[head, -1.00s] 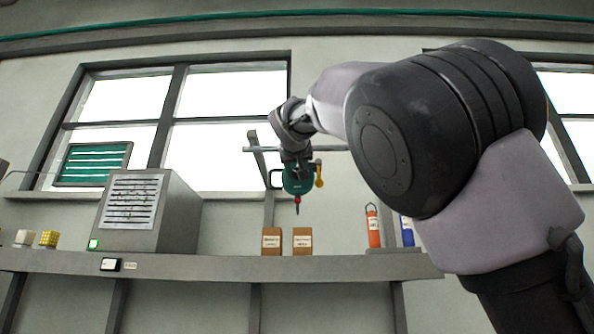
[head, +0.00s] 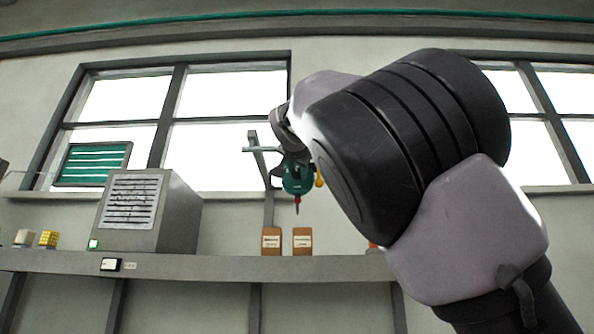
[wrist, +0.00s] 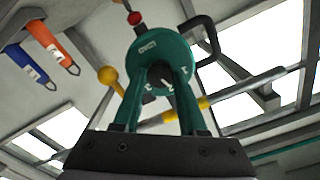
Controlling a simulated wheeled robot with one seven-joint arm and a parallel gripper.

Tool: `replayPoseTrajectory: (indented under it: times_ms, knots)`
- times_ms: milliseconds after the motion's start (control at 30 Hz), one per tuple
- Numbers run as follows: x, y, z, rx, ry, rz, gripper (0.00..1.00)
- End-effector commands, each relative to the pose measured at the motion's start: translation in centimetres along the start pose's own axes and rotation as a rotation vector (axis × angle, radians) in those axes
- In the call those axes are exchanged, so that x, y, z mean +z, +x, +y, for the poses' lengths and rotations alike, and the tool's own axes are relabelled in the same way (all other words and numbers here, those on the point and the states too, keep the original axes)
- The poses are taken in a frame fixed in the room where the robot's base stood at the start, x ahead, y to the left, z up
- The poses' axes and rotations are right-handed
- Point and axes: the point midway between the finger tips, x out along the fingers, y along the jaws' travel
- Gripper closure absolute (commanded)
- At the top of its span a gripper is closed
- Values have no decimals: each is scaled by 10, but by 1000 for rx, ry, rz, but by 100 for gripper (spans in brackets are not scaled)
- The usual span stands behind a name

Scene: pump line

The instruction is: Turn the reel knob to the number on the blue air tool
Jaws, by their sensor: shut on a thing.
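The green reel (head: 297,180) hangs from a grey bar in front of the window, with a red-tipped end below it. In the wrist view the reel (wrist: 150,50) faces me, with white marks around its middle. My gripper (wrist: 160,74) is shut on the reel knob (wrist: 159,77), which is mostly hidden between the fingers. The knob's exact setting is not clear. The blue air tool (wrist: 24,62) shows at the left of the wrist view with a white label whose number I cannot read. My arm hides it in the head view.
An orange air tool (wrist: 52,46) is beside the blue one. A yellow ball-ended part (wrist: 110,76) is near the reel. Two brown boxes (head: 272,241) stand on the shelf (head: 215,267) below. A grey cabinet (head: 150,212) stands at left.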

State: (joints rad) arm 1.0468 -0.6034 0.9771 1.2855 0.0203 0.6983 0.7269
Motion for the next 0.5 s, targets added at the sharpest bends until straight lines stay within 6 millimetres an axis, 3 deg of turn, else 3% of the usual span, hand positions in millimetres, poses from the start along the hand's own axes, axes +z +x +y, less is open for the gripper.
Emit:
replayPoseTrajectory:
  times_ms: [500]
  knots:
    - [2, 0, 0, 2, 284, -2, 100]
